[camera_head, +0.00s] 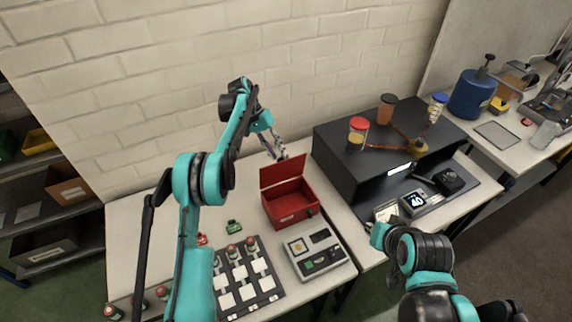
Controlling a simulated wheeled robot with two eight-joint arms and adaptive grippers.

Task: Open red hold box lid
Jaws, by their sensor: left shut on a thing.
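The red box (291,211) stands on the white table in the middle of the view. Its red lid (282,171) is raised and stands roughly upright at the back edge, so the inside of the box shows. My left gripper (279,154) is at the lid's top edge, shut on the lid; the exact contact is small and hard to make out.
A device with a screen (319,253) sits just in front of the box. A rack (249,277) with white squares is at its left. A dark bench unit (350,164) with jars stands to the right. The white wall is close behind.

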